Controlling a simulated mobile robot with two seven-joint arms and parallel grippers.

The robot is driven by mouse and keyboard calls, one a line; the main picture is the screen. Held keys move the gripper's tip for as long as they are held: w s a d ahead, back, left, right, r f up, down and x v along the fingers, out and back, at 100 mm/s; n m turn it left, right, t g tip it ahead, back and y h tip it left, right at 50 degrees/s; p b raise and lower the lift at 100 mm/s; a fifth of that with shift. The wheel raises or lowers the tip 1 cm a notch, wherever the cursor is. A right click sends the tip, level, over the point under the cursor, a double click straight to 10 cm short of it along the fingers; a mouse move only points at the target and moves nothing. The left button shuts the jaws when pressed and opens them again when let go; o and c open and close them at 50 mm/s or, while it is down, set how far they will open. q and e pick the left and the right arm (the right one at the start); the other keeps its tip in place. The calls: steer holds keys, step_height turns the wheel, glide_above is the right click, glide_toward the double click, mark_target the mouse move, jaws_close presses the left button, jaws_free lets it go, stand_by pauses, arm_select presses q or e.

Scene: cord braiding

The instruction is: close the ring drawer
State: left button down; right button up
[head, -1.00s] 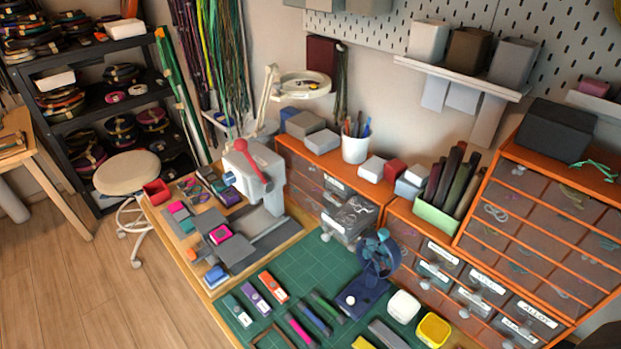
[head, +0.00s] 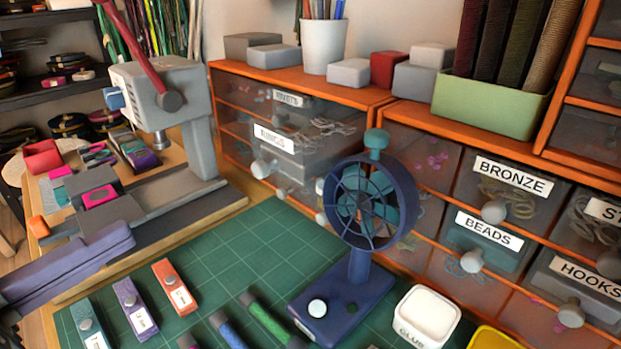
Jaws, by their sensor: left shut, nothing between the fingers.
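The ring drawer (head: 290,160) is in the orange cabinet at the back middle, with a white label reading RINGS and a pale round knob (head: 263,168). It stands out from the cabinet front, and loose rings show in its open top. My left gripper (head: 128,238) comes in from the left edge, bluish purple, over the grey machine's base. It is shut and empty, to the left of the drawer and apart from it. My right gripper is not in view.
A blue fan (head: 357,265) stands on the green mat (head: 235,245) in front of the drawer, to its right. A grey press (head: 165,100) with a red lever stands left of it. Labelled drawers (head: 490,237) line the right. The mat just before the drawer is clear.

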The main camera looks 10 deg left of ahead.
arm_select(q)
steer(key=f, duration=0.2)
arm_select(e)
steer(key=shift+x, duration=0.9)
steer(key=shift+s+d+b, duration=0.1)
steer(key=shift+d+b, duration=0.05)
steer(key=shift+b, duration=0.15)
arm_select(q)
steer(key=m+h+b, duration=0.1)
glide_toward(257, 173)
steer(key=x, duration=0.6)
steer(key=shift+w+d, duration=0.2)
steer(key=shift+w, duration=0.15)
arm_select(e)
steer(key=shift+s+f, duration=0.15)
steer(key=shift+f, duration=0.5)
